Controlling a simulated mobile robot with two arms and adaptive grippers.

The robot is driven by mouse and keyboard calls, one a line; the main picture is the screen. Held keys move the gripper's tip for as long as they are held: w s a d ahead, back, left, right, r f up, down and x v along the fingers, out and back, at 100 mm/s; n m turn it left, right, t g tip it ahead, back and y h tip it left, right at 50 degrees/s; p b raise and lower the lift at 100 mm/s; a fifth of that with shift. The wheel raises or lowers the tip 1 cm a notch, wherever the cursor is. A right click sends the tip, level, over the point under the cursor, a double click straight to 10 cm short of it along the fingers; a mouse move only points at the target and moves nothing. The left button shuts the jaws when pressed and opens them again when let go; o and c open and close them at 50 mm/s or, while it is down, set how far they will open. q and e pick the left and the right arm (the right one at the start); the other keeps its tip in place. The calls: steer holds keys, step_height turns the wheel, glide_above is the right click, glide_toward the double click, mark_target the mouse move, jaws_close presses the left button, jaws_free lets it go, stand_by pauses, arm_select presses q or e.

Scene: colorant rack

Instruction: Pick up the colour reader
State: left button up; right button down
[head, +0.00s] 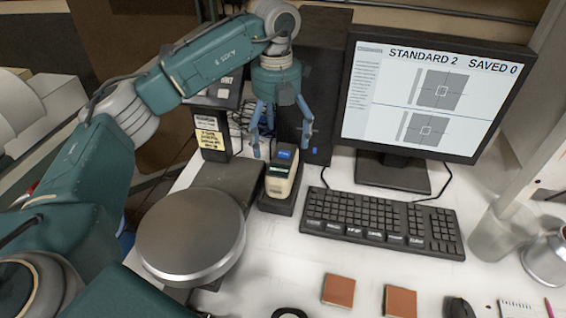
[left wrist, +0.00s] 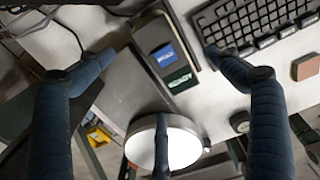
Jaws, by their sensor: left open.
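The colour reader (head: 281,179), a small pale and dark handheld unit with a blue label on top, stands in a dark cradle (head: 277,205) left of the keyboard. In the left wrist view the colour reader (left wrist: 152,33) is at the upper middle, with a blue screen and a green strip reading READY. My left gripper (head: 281,146) is open above the reader, fingers pointing down. In the left wrist view its fingers spread to either side of the reader, apart from it. Nothing is held. My right gripper is not in view.
A round metal plate (head: 191,233) on a scale stands left of the cradle. A keyboard (head: 380,217) and monitor (head: 433,97) are to the right. A dark computer tower (head: 325,70) stands behind. Two brown squares (head: 339,290) lie in front on the white table.

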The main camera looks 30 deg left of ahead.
mark_target(278, 156)
arm_select(q)
steer(key=shift+s+d+f, duration=0.1)
steer(key=shift+s+f, duration=0.1)
steer(key=shift+f, duration=0.3)
steer(key=shift+s+d+f, duration=0.1)
steer(key=shift+s+f, duration=0.05)
steer(key=shift+f, duration=0.35)
steer(key=shift+a+f+p, duration=0.1)
steer(key=shift+f+p, duration=0.2)
steer(key=shift+f, duration=0.05)
steer(key=shift+w+f, duration=0.15)
steer(key=shift+f, duration=0.2)
step_height(278, 156, down, 4)
steer(key=p, duration=0.2)
steer(key=shift+r+p, duration=0.2)
steer(key=shift+p, duration=0.1)
steer(key=shift+f, duration=0.55)
steer(key=c, duration=1.7)
steer(key=shift+c, duration=0.9)
steer(key=shift+w, duration=0.1)
